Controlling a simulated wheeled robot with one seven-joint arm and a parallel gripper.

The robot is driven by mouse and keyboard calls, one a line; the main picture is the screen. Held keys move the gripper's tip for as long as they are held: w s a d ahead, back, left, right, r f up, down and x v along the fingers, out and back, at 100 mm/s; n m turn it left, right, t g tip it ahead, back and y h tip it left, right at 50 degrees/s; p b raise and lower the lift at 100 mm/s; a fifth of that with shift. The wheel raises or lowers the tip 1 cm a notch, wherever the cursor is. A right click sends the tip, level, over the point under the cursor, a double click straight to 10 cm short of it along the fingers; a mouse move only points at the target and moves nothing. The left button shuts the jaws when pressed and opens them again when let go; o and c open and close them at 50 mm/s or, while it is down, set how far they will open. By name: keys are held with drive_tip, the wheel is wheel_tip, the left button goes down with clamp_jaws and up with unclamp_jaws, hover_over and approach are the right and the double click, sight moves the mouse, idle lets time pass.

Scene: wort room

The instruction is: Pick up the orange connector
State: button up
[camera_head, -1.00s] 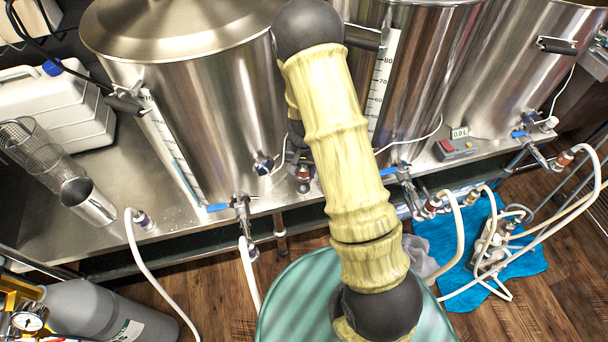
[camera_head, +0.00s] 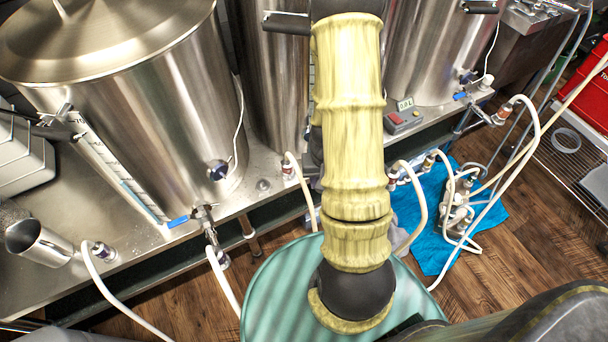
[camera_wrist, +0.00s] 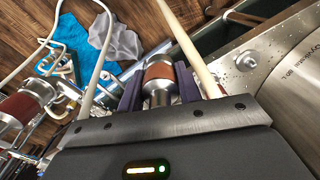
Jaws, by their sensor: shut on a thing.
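In the wrist view, my gripper (camera_wrist: 159,76) is shut on the orange connector (camera_wrist: 158,72), a short metal fitting with an orange-brown band. The dark jaws sit on either side of it. Part of the connector's lower end is hidden by the gripper body. In the head view my own arm covers the middle, and I cannot see the gripper or the held connector there.
Steel kettles (camera_head: 130,100) stand on the metal bench (camera_head: 125,255). Pale hoses (camera_head: 115,297) with banded fittings hang over its edge. A pump lies on the blue towel (camera_head: 425,250). A green round drum (camera_head: 275,295) stands near.

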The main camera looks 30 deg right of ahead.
drive_tip(key=shift+s+d, duration=0.45)
drive_tip(key=shift+r, duration=0.15)
drive_tip(key=shift+r+p, duration=2.05)
drive_tip(key=shift+r, duration=0.1)
drive_tip(key=shift+r, duration=0.15)
drive_tip(key=w+a+r+n+p, duration=0.1)
drive_tip(key=w+a+r+p, duration=0.3)
drive_tip(key=r+p, duration=0.4)
drive_tip(key=w+a+r+n+p, duration=0.2)
drive_tip(key=w+a+r+p, duration=0.3)
drive_tip(key=r+p, duration=0.4)
drive_tip(key=w+a+r+n+p, duration=0.1)
drive_tip(key=w+a+r+p, duration=0.4)
drive_tip(key=p, duration=1.1)
wheel_tip(320, 180, up, 3)
drive_tip(key=shift+w+r+n, duration=0.2)
drive_tip(key=shift+n, duration=0.2)
